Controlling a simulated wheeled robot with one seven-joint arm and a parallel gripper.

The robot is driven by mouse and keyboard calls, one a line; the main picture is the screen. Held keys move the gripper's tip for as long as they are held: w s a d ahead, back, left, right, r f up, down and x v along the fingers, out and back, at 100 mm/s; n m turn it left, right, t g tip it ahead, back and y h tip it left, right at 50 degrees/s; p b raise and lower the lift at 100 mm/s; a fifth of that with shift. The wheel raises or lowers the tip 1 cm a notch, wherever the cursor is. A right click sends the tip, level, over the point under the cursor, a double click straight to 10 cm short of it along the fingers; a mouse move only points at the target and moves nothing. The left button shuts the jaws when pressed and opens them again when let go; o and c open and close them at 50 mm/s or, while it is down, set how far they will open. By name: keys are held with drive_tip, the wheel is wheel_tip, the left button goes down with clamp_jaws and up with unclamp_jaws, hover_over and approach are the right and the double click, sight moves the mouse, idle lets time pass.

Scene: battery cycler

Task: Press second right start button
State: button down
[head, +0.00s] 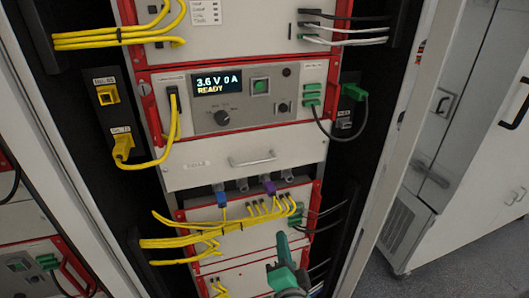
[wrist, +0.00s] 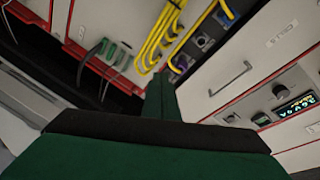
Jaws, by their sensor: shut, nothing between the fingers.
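A red-framed cycler unit (head: 190,130) in the rack has a display (head: 217,81) reading "3.6 V 0 A READY". A square green button (head: 261,86) sits right of the display, above and right of a dark knob (head: 222,118). In the wrist view, the display (wrist: 297,104) shows tilted at the right edge, near the knob (wrist: 279,90). My green gripper (head: 283,246) is shut and empty, in front of the lower rack units and well below the green button. Its fingers (wrist: 159,90) point up in the wrist view. I cannot tell how far they are from the panel.
Yellow cables (head: 200,241) bundle across the lower unit. A dark cable (head: 330,134) loops at the unit's right. A drawer handle (head: 251,160) sits on the blank panel below the unit. Another rack stands at far left; a white cabinet (head: 455,140) stands at right, with floor between.

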sight(259, 85)
wheel_tip(259, 85, up, 36)
drive_tip(key=m+y, duration=0.2)
drive_tip(key=y, duration=0.2)
drive_tip(key=shift+a+m, duration=0.15)
drive_tip(key=shift+m, duration=0.25)
drive_tip(key=x, duration=1.3)
drive_tip(key=shift+a+r, duration=0.1)
drive_tip(key=shift+r, duration=0.15)
drive_tip(key=shift+w+a, duration=0.25)
drive_tip(key=shift+w, duration=0.15)
